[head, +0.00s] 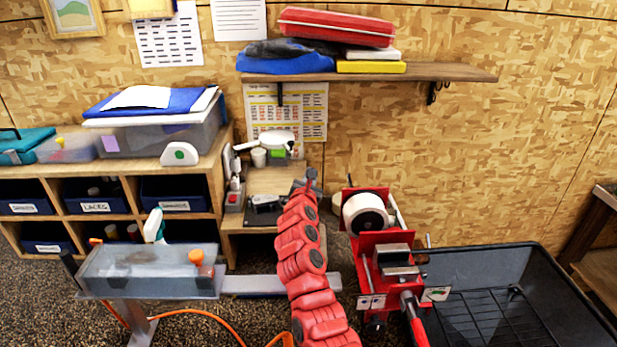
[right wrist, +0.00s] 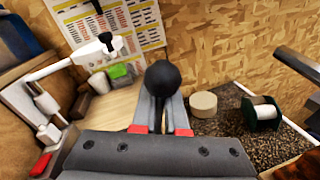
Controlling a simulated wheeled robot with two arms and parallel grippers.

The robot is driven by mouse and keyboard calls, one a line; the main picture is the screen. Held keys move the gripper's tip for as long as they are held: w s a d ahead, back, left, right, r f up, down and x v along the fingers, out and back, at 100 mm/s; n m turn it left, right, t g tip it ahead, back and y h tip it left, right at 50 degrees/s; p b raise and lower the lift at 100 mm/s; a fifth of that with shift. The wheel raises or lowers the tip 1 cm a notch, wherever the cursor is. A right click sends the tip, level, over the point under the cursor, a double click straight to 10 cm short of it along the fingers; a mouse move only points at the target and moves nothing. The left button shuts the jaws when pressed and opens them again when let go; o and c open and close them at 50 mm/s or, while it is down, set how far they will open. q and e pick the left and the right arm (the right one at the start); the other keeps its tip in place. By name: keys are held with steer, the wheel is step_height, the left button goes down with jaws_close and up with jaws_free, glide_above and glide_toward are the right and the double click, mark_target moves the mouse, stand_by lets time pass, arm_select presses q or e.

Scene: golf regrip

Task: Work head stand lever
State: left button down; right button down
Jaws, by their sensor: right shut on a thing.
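In the right wrist view my right gripper (right wrist: 161,104) is shut on a black ball knob (right wrist: 162,77), which I take for the lever's end. My left gripper is not in the head view.
A red clamp unit (head: 385,245) with a tape roll (head: 366,214) and red handle (head: 415,322) stands close right of the arm. A black bin (head: 480,262) is beyond it. A clear tray (head: 150,270) stands left. A shelf (head: 440,72) hangs above.

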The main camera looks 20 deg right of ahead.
steer(key=shift+s+d+f+m+y+b, duration=0.2)
steer(key=shift+d+f+m+b, duration=0.4)
steer(key=shift+m+b, duration=0.6)
steer(key=shift+s+d+f+m+y+b, duration=0.3)
steer(key=shift+d+m+b, duration=0.45)
steer(key=shift+b, duration=0.8)
steer(key=shift+w+g, duration=0.15)
steer(key=shift+g, duration=0.15)
steer(key=c, duration=0.9)
jaws_free()
steer(key=shift+c, duration=0.2)
steer(key=shift+a, duration=0.15)
